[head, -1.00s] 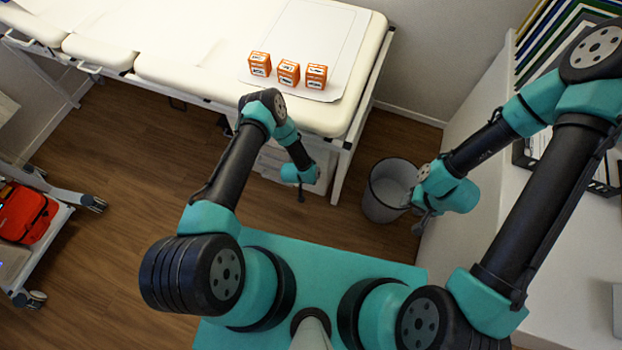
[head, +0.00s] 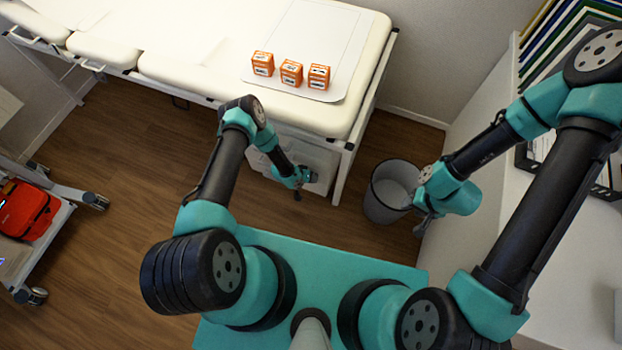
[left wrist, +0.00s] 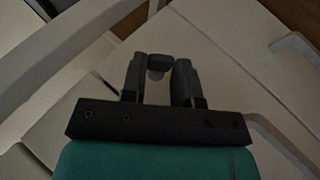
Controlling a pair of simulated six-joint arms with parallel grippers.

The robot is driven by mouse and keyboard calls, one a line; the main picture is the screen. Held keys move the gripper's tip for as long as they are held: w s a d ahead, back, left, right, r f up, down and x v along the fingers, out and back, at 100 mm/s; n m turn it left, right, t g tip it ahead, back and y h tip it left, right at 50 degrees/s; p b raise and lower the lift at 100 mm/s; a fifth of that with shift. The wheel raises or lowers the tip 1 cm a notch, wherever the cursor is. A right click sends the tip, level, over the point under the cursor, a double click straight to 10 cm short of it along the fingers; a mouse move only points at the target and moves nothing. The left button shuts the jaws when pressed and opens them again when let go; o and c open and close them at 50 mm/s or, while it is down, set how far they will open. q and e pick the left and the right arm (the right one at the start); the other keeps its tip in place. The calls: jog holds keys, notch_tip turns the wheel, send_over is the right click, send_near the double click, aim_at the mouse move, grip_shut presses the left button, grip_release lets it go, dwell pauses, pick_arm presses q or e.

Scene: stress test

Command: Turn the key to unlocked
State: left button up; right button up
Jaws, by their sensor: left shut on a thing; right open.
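My left gripper (head: 297,192) reaches down in front of a white cabinet (head: 320,160) under the padded table. In the left wrist view the same gripper (left wrist: 158,68) is shut on a small dark piece (left wrist: 159,61), which looks like the key's head. A paler rounded part shows just below it between the fingers. The lock and the key's turn angle cannot be made out. My right gripper (head: 424,222) is open and empty, beside the waste bin at the right.
A grey waste bin (head: 374,207) stands on the floor right of the cabinet. Several small orange boxes sit on the padded table (head: 215,80), including a middle one (head: 291,73). A cart with a red bag (head: 28,210) stands at the far left. The floor left of my left arm is clear.

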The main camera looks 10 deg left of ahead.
dwell(0.3)
pick_arm(q)
jog(key=o, duration=0.9)
jog(key=shift+r, duration=0.1)
jog(key=v, duration=1.7)
jog(key=shift+a+r, duration=0.1)
jog(key=shift+r, duration=0.05)
jog(key=shift+c, duration=0.2)
